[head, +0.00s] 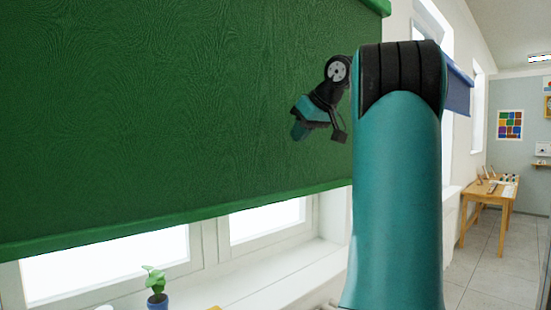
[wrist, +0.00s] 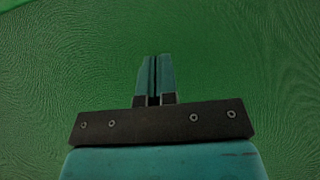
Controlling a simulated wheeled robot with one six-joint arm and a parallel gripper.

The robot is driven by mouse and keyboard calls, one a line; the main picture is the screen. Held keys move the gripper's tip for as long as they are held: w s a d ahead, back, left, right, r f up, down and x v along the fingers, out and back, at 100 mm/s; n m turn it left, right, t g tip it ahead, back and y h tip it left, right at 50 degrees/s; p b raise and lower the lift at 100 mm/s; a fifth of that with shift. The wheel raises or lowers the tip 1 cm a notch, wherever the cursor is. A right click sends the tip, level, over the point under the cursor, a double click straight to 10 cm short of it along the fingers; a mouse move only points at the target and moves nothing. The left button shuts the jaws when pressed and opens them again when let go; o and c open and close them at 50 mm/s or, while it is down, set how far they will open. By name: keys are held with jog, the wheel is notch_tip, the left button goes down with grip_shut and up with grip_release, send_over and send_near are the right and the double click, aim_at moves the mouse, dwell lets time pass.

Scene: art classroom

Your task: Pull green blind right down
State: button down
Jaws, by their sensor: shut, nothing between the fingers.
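The green blind (head: 180,110) fills the left of the head view and hangs over most of a window. Its bottom bar (head: 200,213) is above the sill, with a strip of bright window showing below it. My gripper (head: 297,133) is in front of the blind's cloth, above the bottom bar. In the wrist view, my gripper (wrist: 155,62) has its two teal fingers together with nothing between them, and green cloth (wrist: 60,70) fills the background. Whether the fingertips touch the cloth cannot be told.
A small plant in a blue pot (head: 157,300) stands on the window sill (head: 270,285) below the blind. A blue blind (head: 458,92) is further along the wall. A wooden table (head: 490,195) with several items stands at the far right, with open floor (head: 482,270) before it.

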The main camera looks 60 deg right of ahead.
jog(key=b, duration=0.2)
send_over(276, 177)
jog(key=s, duration=0.2)
jog(key=f, duration=0.6)
jog(key=shift+a+f, duration=0.2)
jog(key=shift+f, duration=0.1)
notch_tip(276, 177, down, 4)
jog(key=shift+r+b, duration=0.25)
jog(key=shift+b, duration=0.15)
jog(key=shift+f, duration=0.1)
jog(key=shift+d, duration=0.1)
